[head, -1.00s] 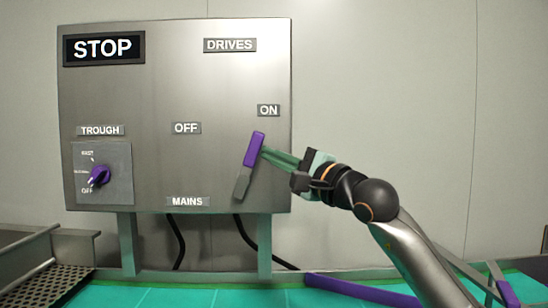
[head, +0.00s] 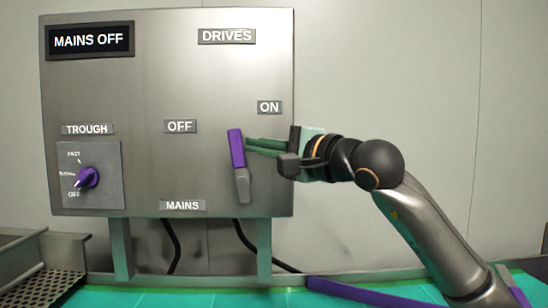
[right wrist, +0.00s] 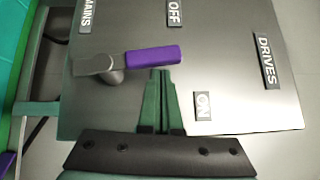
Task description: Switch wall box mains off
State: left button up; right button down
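The wall box (head: 170,70) is a steel panel, and its display (head: 90,40) reads "MAINS OFF". The mains lever (head: 236,148) has a purple grip on a grey arm. It stands nearly upright between the OFF label (head: 180,126) and the ON label (head: 269,107), tilted slightly left. My right gripper (head: 249,147) is at the grip's right side, on the ON side. In the right wrist view, the green fingers (right wrist: 160,76) are together, with nothing between them, and their tips are at the purple grip's side (right wrist: 152,56). My left gripper is out of view.
A trough knob (head: 87,177) is at the panel's lower left. Black cables hang under the box. A purple bar (head: 370,292) lies on the green surface below.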

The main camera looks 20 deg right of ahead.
aim_at(231, 141)
jog(key=a, duration=0.3)
jog(key=shift+w+r+b, duration=0.25)
jog(key=shift+r+b, duration=0.1)
jog(key=shift+b, duration=0.05)
jog(key=shift+w+a+r, duration=0.1)
jog(key=shift+w+a, duration=0.05)
jog(key=shift+a, duration=0.35)
jog(key=shift+w+a+n+g+h, duration=0.1)
jog(key=shift+a+n+g+h, duration=0.25)
jog(key=shift+n, duration=0.25)
jog(key=shift+w+a+f, duration=0.15)
jog(key=shift+a+f, duration=0.15)
jog(key=shift+a, duration=0.15)
jog(key=shift+p, duration=0.3)
